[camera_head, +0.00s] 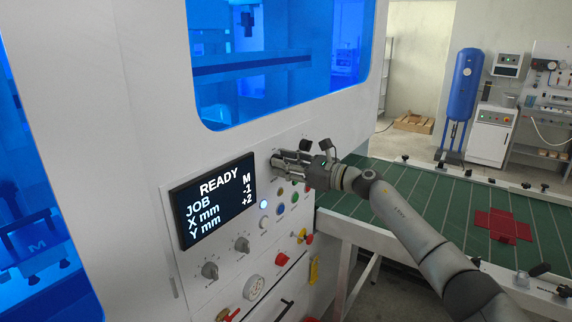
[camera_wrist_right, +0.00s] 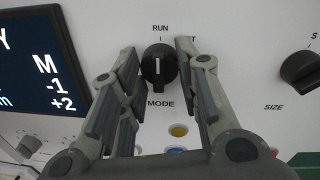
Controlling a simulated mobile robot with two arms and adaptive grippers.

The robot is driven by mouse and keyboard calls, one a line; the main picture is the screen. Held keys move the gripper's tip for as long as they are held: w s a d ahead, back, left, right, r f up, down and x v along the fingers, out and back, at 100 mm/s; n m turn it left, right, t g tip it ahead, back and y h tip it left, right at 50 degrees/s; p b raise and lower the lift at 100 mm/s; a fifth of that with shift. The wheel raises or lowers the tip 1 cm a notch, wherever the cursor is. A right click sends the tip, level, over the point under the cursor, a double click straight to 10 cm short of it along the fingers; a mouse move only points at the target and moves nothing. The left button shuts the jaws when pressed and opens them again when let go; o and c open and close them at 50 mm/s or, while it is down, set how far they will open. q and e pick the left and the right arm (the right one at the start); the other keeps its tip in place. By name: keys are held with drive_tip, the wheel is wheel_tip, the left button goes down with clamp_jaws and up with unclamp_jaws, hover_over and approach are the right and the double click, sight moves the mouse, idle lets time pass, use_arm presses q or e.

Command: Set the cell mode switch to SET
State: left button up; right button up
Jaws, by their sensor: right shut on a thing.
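The mode switch (camera_wrist_right: 159,66) is a round black knob on the white panel, with RUN printed above it and MODE below. Its grip bar stands about upright, in line with RUN. The label to its upper right is partly hidden by a finger; only its last letters show. My right gripper (camera_wrist_right: 166,72) has its two fingers on either side of the knob and is shut on it. In the head view my right gripper (camera_head: 280,160) reaches the panel right of the screen and hides the knob. My left gripper is not in view.
The screen (camera_head: 213,199) reads READY, JOB, M, X mm -1, Y mm +2. A SIZE knob (camera_wrist_right: 301,69) sits right of the mode switch. Buttons and knobs lie below, including a red knob (camera_head: 281,259). A green conveyor table (camera_head: 445,205) carries a red flat piece (camera_head: 502,226).

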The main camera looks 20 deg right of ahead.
drive_tip(key=shift+m, duration=0.3)
drive_tip(key=m+p, duration=0.1)
drive_tip(key=m, duration=0.7)
drive_tip(key=shift+t, duration=0.3)
drive_tip(key=shift+m, duration=0.3)
drive_tip(key=o, duration=1)
drive_tip(key=shift+f, duration=0.1)
drive_tip(key=shift+s, duration=0.1)
drive_tip(key=v, duration=1.1)
drive_tip(key=shift+s+d+f, duration=0.1)
drive_tip(key=shift+s+d, duration=0.15)
drive_tip(key=shift+s, duration=0.05)
